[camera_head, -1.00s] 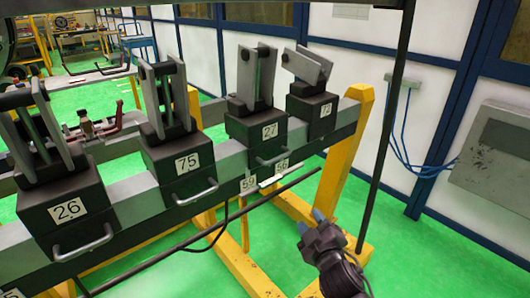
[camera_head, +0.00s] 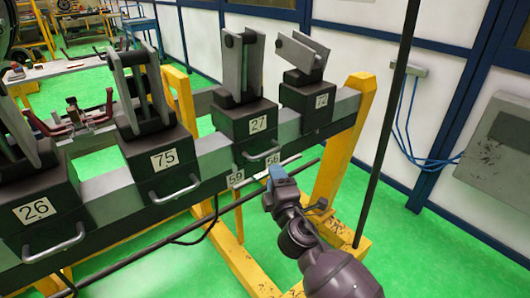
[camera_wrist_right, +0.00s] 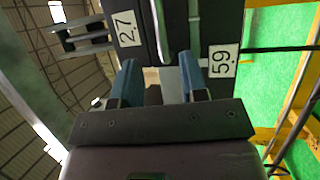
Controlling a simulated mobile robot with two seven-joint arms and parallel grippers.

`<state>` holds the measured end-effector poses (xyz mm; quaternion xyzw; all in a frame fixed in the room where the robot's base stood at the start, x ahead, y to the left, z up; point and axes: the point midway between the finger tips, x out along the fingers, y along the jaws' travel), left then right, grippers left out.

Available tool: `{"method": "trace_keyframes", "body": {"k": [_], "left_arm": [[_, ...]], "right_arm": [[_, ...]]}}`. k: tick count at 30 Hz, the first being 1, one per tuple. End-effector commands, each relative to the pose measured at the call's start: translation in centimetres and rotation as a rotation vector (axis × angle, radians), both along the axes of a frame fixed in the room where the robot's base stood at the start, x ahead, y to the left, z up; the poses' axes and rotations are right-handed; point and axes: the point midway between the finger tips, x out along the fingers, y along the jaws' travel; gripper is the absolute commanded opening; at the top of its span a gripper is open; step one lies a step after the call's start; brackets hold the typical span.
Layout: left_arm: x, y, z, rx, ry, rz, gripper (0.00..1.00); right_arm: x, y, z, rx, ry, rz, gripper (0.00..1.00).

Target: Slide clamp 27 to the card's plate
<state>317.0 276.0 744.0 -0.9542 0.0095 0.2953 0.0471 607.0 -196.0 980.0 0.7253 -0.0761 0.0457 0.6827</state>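Clamp 27 (camera_head: 235,122) is a dark block with upright grey jaws, seated on the grey beam, with a metal handle (camera_head: 263,157) on its front. Its label also shows in the right wrist view (camera_wrist_right: 126,28). Number plates 59 (camera_head: 236,178) and 56 (camera_head: 273,160) sit on the beam's front below the clamp; plate 59 also shows in the wrist view (camera_wrist_right: 222,61). My right gripper (camera_head: 278,178) is just below and in front of clamp 27's handle. In the wrist view its two blue fingers (camera_wrist_right: 158,64) are apart, with nothing visibly gripped. My left gripper is out of view.
Clamp 75 (camera_head: 155,172) stands left of clamp 27, and clamp 26 (camera_head: 45,222) farther left. Another clamp with a tilted top (camera_head: 308,100) stands close on the right. A dark rod crosses below the beam. Yellow legs (camera_head: 345,140) support the beam.

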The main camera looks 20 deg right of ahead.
Motion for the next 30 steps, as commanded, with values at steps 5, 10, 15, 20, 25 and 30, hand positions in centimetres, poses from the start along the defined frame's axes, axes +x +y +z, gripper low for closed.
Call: {"method": "trace_keyframes", "body": {"k": [5, 10, 15, 20, 25, 30], "left_arm": [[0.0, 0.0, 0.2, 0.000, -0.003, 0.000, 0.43], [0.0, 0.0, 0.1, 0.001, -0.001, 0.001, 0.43], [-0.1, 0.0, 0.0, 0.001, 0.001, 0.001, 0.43], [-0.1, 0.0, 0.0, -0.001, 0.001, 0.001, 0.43], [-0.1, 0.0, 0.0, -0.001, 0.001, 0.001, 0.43], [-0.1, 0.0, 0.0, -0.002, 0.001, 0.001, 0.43]], "right_arm": [[3.0, -0.2, 0.6, -0.001, -0.001, 0.000, 0.40], [5.7, -0.3, 1.1, 0.001, 0.000, 0.000, 0.40], [7.7, -0.4, 1.3, 0.001, 0.001, -0.001, 0.40], [8.7, -0.5, 1.5, 0.002, 0.002, -0.001, 0.40], [9.0, -0.5, 1.5, 0.003, 0.002, 0.000, 0.40], [9.0, -0.5, 1.5, 0.003, 0.002, 0.000, 0.40]]}}
